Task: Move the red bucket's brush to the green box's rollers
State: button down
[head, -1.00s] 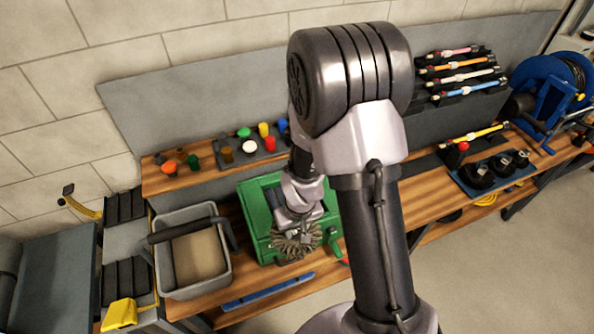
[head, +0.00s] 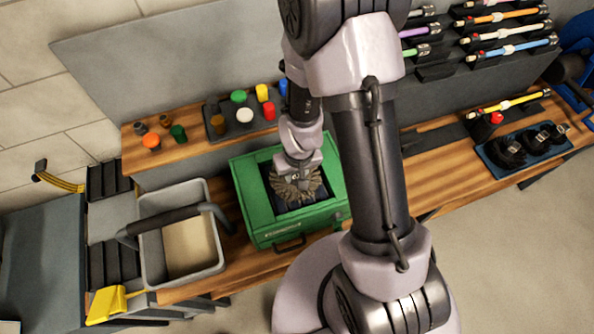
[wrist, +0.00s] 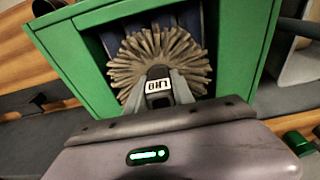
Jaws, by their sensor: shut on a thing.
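The green box (head: 257,224) stands on the wooden bench, its top opening showing dark rollers (wrist: 195,22) with a bluish tint in the wrist view. The brush (head: 297,187) is round with grey-brown bristles; it also shows in the wrist view (wrist: 128,58). My gripper (head: 299,170) is shut on the brush's labelled hub (wrist: 158,88). The brush is within the outline of the box's opening, over the rollers. Whether its bristles touch the rollers I cannot tell. I see no red bucket in the current views.
A grey bin (head: 150,262) with a dark handle stands left of the box. Coloured caps (head: 245,115) stand on the shelf behind. A blue tray (head: 490,158) with black parts lies at the right. Bench between box and tray is mostly clear.

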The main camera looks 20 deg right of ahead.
jog(key=shift+a, duration=0.1)
jog(key=c, duration=1.5)
grip_release()
jog(key=o, duration=0.4)
